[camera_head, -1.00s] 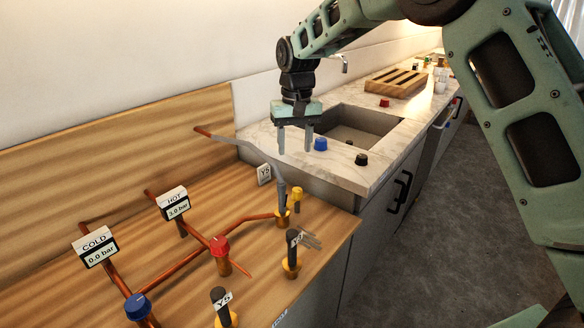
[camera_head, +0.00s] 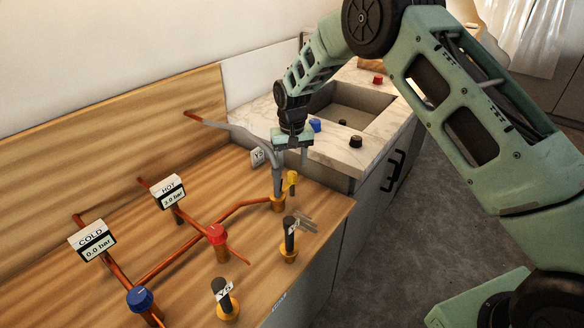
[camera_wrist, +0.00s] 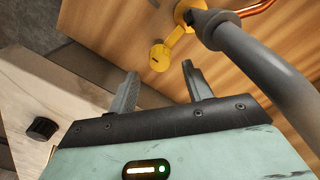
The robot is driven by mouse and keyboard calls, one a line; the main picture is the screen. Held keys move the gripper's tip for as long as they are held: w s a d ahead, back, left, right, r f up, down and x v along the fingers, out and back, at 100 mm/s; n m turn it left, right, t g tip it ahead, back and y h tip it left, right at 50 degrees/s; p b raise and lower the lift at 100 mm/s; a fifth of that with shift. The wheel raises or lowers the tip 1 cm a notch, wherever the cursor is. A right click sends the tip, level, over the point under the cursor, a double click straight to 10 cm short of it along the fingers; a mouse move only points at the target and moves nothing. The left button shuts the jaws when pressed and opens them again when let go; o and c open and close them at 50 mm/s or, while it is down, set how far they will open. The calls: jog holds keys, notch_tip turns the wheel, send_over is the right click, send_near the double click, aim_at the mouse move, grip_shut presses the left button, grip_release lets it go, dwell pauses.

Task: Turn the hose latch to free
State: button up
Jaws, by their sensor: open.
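A grey hose (camera_head: 277,178) joins a yellow fitting (camera_head: 278,203) at the end of a copper pipe on the wooden counter. A small yellow latch (camera_head: 292,180) stands beside it on the right. In the wrist view the latch (camera_wrist: 159,56) shows as a round-ended yellow tab next to the hose (camera_wrist: 262,68). My gripper (camera_head: 291,158) is open and empty, close above the latch. In the wrist view my gripper (camera_wrist: 160,72) has its two fingertips apart, with the latch lying between and beyond them. I cannot tell whether a finger touches the hose.
A red knob (camera_head: 216,235), a blue knob (camera_head: 139,299) and dark handles on yellow bases (camera_head: 289,256) stand on the counter. COLD (camera_head: 93,240) and HOT (camera_head: 169,191) gauges are at left. A sink (camera_head: 345,112) lies behind. A dark knob (camera_wrist: 42,128) is at left in the wrist view.

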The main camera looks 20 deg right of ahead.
aim_at(292, 173)
jog(key=shift+f, duration=1.85)
jog(key=c, duration=1)
